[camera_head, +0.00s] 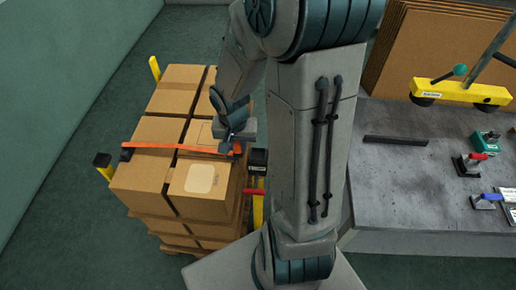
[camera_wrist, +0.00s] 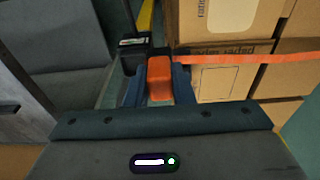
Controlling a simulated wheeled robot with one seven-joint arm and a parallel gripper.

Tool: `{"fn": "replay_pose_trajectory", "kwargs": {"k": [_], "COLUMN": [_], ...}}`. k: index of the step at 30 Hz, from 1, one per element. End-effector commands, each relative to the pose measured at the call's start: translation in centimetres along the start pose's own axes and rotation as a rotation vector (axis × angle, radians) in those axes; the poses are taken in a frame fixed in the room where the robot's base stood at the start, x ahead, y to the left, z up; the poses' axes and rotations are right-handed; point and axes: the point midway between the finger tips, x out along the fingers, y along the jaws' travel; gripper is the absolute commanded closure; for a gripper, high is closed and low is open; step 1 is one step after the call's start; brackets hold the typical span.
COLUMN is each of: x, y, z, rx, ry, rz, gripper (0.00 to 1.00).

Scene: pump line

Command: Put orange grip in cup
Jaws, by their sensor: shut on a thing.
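The orange grip (camera_wrist: 160,80) sits between the two blue fingers of my gripper (camera_wrist: 159,90), which is shut on it. An orange strap (camera_wrist: 245,58) runs from beside the grip across the cartons to the right in the wrist view. In the head view the strap (camera_head: 175,147) crosses the carton stack, and my gripper (camera_head: 235,143) is at its right end; the grip is mostly hidden there. A black cup (camera_head: 258,158) with a yellow post stands just right of my gripper. In the wrist view the cup (camera_wrist: 131,54) is just left of and beyond the grip, apart from it.
The carton stack (camera_head: 200,180) stands on a pallet. Another black cup (camera_head: 102,160) on a yellow post is at its left. A grey workbench (camera_head: 400,190) with clamps and a yellow lifting bar (camera_head: 460,92) is right of my arm. Floor left of the stack is clear.

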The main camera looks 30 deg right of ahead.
Motion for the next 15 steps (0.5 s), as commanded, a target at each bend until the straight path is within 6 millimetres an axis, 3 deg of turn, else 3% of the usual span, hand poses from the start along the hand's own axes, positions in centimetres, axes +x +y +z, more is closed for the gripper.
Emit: {"fn": "replay_pose_trajectory", "kwargs": {"k": [9,15], "x": [4.2,5.4], "y": [4.2,5.2], "z": [-4.1,-5.3], "rx": [0.001,-0.002], "ry": [-0.003,0.0], "rz": [0.0,-0.001], "gripper": [1.0,1.0]}}
